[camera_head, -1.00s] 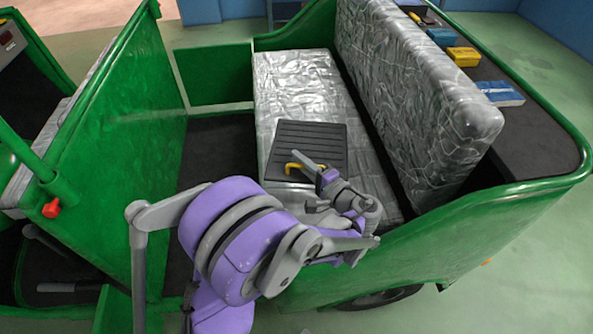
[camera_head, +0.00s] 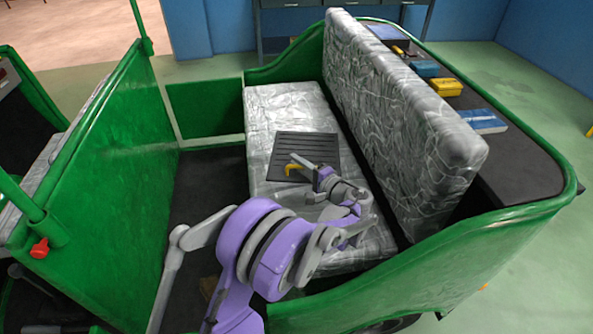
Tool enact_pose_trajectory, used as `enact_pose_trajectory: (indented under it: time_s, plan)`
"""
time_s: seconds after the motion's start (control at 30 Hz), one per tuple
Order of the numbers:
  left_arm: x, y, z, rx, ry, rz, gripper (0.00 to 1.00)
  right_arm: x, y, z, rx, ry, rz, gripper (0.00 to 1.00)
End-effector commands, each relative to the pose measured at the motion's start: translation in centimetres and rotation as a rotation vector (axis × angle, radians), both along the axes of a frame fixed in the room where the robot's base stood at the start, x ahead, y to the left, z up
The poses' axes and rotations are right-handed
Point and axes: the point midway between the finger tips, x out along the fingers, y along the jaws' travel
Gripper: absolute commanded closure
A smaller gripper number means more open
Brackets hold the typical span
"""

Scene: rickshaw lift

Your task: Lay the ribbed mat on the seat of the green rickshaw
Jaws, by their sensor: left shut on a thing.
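The ribbed mat (camera_head: 308,146) is dark and rectangular. It appears flat over the silver, crinkled seat (camera_head: 283,103) of the green rickshaw (camera_head: 110,165); whether its whole underside touches the seat cannot be told. My left gripper (camera_head: 291,163) reaches in from the front and is shut on the near part of the mat. A small yellow hooked piece shows at its fingertips. My purple and grey left arm hides part of the seat's near end. My right gripper is out of view.
The tall silver backrest (camera_head: 405,110) stands along the seat's right side. Behind it, a dark shelf (camera_head: 520,165) holds a yellow box (camera_head: 446,87) and a blue box (camera_head: 483,121). The green partition is left of the footwell. Bare seat lies beyond the mat.

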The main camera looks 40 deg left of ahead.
Motion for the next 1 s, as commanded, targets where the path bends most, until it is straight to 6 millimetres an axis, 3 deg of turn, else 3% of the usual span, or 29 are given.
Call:
enact_pose_trajectory:
  time_s: [0.1,0.7,1.0]
  plan:
    - [-0.1,-0.1,-2.0,0.000,0.001,0.000,1.00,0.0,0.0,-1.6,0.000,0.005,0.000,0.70]
    - [-0.1,-0.1,-9.2,0.001,0.001,0.000,1.00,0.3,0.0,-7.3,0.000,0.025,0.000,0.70]
    - [-0.1,-0.1,-11.3,0.001,0.000,0.000,1.00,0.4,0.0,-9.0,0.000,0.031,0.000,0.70]
